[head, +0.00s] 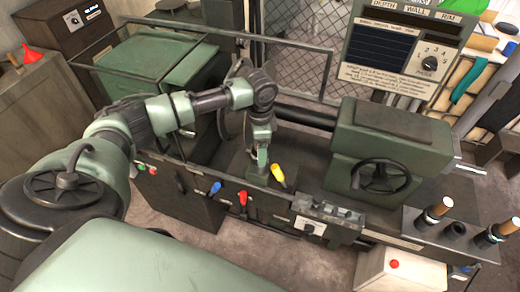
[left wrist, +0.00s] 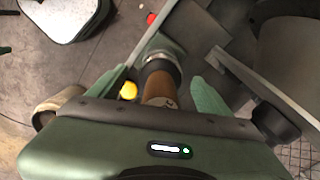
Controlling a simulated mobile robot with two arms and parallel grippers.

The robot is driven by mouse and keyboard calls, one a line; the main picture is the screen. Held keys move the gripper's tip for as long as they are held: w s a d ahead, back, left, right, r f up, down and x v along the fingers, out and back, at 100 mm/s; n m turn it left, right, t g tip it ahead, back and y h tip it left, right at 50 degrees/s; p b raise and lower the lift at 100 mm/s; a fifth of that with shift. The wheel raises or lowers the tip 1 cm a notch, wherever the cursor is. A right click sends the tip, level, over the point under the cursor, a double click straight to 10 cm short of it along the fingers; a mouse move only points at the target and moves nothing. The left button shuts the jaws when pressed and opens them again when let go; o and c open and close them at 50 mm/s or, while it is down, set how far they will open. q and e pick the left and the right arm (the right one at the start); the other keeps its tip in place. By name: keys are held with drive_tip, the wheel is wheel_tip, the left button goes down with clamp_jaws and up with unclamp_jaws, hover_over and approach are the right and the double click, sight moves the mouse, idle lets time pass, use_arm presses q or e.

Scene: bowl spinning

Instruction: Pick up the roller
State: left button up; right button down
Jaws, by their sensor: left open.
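A brown wooden handle (left wrist: 158,86) with a metal collar shows between the green fingers of my left gripper in the left wrist view. It looks like the roller's handle; the rest of the roller is hard to make out. My left gripper (head: 260,172) points down over the machine bed in the head view, just left of a yellow-tipped lever (head: 278,173). Its fingers are open, one on each side of the handle, with gaps visible. In the head view the gripper hides the handle. My right gripper is not in view.
The green headstock with a handwheel (head: 380,176) stands right of the gripper. Blue (head: 215,187) and red (head: 243,197) levers line the front edge. Two wooden-handled tools (head: 439,207) stand in holders at the right, with an empty holder (head: 455,229) between. A control panel rises behind.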

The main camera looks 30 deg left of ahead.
use_arm(q)
drive_tip(key=c, duration=1.7)
clamp_jaws()
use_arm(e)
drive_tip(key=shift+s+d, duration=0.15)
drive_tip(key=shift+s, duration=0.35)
use_arm(q)
drive_tip(key=shift+r, duration=0.1)
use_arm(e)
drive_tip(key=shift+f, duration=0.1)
